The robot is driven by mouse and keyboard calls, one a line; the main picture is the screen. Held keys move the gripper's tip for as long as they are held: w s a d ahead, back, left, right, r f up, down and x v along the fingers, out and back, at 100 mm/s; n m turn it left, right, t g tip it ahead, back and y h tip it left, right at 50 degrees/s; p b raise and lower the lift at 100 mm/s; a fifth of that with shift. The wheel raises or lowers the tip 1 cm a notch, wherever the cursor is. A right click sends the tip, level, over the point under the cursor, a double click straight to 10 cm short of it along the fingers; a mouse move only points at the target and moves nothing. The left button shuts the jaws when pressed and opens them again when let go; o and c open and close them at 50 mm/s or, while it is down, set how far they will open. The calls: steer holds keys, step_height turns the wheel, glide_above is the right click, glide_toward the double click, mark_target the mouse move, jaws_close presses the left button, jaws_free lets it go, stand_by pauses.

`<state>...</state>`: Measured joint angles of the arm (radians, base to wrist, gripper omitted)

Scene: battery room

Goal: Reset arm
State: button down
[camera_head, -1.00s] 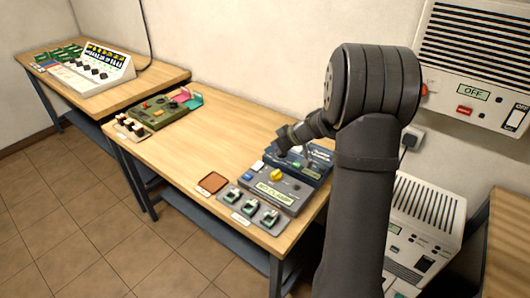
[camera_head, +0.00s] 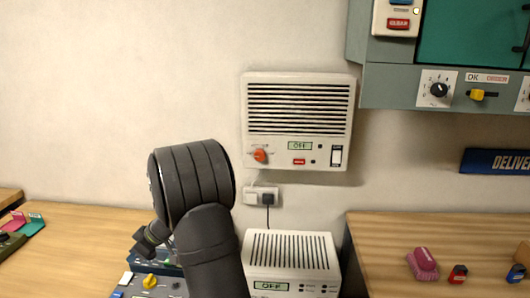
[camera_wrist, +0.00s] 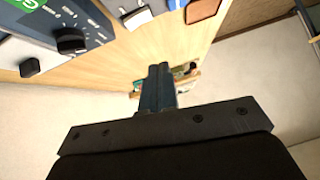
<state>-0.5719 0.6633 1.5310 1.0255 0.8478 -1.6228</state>
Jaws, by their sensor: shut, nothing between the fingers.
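My arm rises at the lower middle left of the head view, its dark grey elbow bent in front of the wall. The gripper itself is mostly hidden there behind the arm, low over the left table. In the wrist view my gripper (camera_wrist: 160,88) shows with its two dark fingers together and nothing between them. It is over the wooden table (camera_wrist: 180,45), with device panels and knobs at the upper left of that view.
A vented wall unit (camera_head: 298,110) reads OFF, with a white vented box (camera_head: 290,250) below it. The left table (camera_head: 75,240) carries a panel with a yellow knob (camera_head: 150,281). The right table (camera_head: 440,232) holds small red and blue items. A grey-green cabinet (camera_head: 390,85) hangs upper right.

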steer(key=x, duration=0.5)
steer(key=w+x, duration=0.1)
steer(key=x, duration=0.1)
steer(key=shift+a+f, duration=0.15)
steer(key=v, duration=0.6)
